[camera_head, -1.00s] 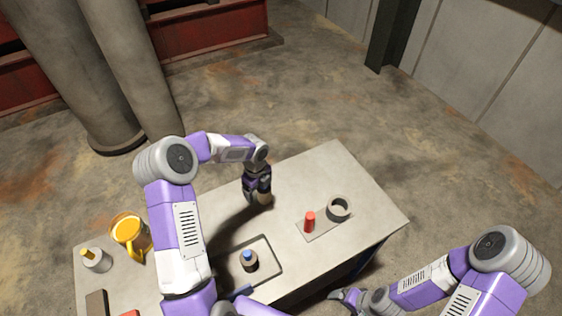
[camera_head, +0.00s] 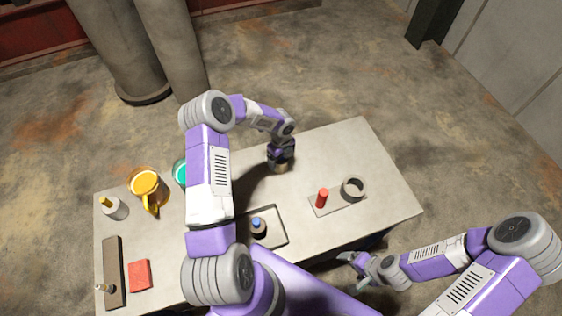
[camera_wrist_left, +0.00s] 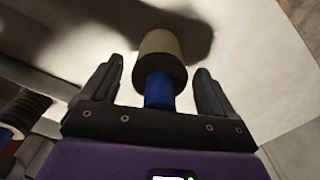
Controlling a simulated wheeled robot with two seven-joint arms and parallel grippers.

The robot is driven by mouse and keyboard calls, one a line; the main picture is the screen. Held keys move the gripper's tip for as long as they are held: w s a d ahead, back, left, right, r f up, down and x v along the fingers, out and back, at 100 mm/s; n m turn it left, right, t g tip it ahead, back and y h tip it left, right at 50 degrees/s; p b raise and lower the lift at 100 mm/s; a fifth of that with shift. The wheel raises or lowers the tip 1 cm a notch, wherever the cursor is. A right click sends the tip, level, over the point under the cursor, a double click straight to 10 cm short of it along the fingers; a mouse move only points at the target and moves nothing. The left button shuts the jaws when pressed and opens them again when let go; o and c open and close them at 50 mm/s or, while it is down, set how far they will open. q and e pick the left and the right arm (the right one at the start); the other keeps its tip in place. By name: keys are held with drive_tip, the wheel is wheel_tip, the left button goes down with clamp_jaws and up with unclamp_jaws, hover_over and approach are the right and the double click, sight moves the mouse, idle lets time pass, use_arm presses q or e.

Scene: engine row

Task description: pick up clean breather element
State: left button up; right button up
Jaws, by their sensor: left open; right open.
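A tan cylinder with a blue stem, apparently the clean breather element (camera_wrist_left: 162,58), stands on the table between the fingers of my left gripper (camera_wrist_left: 158,80) in the left wrist view. The fingers are open on either side, with gaps visible. In the head view my left gripper (camera_head: 281,152) points down over the back of the table, and the tan element (camera_head: 281,168) shows just beneath it, mostly hidden. A darker, blue-topped element (camera_head: 258,229) sits in a shallow tray (camera_head: 279,240). My right gripper (camera_head: 350,260) is open and empty off the table's front edge.
A plate (camera_head: 325,211) at right carries a red cylinder (camera_head: 321,198) and a grey ring (camera_head: 353,188). At left are a yellow jug (camera_head: 146,187), a white bottle (camera_head: 116,210), a red block (camera_head: 139,274) and a brown bar (camera_head: 113,262). The table (camera_head: 345,145) is clear at the back right.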

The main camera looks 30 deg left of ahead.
use_arm(q)
drive_tip(key=shift+s+r, duration=0.1)
drive_tip(key=shift+c, duration=0.3)
drive_tip(key=c, duration=1.1)
drive_tip(key=shift+o, duration=0.2)
